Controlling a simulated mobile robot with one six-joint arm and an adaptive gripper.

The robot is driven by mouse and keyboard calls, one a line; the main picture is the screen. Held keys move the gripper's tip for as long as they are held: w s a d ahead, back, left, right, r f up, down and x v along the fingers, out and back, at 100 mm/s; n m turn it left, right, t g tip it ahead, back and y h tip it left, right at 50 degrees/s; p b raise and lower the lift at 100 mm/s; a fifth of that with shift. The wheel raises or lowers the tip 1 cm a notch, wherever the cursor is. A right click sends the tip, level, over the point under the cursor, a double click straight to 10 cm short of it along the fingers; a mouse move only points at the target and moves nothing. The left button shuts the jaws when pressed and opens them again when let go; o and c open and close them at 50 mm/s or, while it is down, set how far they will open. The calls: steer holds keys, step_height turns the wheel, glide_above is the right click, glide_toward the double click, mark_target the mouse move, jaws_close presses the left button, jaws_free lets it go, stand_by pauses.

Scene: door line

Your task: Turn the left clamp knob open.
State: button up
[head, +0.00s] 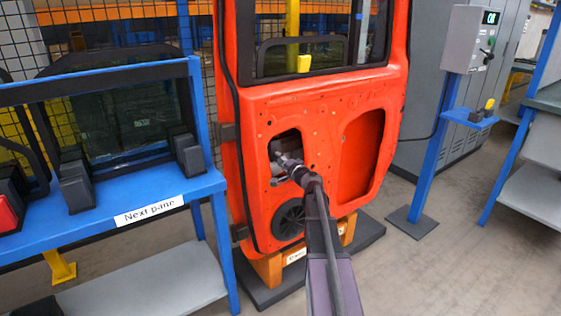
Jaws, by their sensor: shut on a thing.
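An orange-red vehicle door (330,96) stands upright in front of me. It has an irregular opening at the lower left and a larger recess at the lower right. My arm reaches up to the left opening. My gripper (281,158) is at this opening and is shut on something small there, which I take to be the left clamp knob. The gripper hides most of the knob, so I cannot tell how far it is turned. No second clamp knob can be made out.
A blue rack (165,199) with dark framed glass stands left. A grey control box (469,38) on a blue post stands right. The door rests on an orange stand (268,270) with a dark base. Floor is clear at lower right.

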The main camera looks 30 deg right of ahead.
steer(key=shift+w, duration=0.1)
stand_by(0.3)
steer(key=o, duration=1.1)
steer(key=shift+o, duration=0.2)
steer(key=shift+s, duration=0.25)
steer(key=s+d, duration=0.1)
steer(key=s, duration=1)
steer(key=shift+s, duration=0.3)
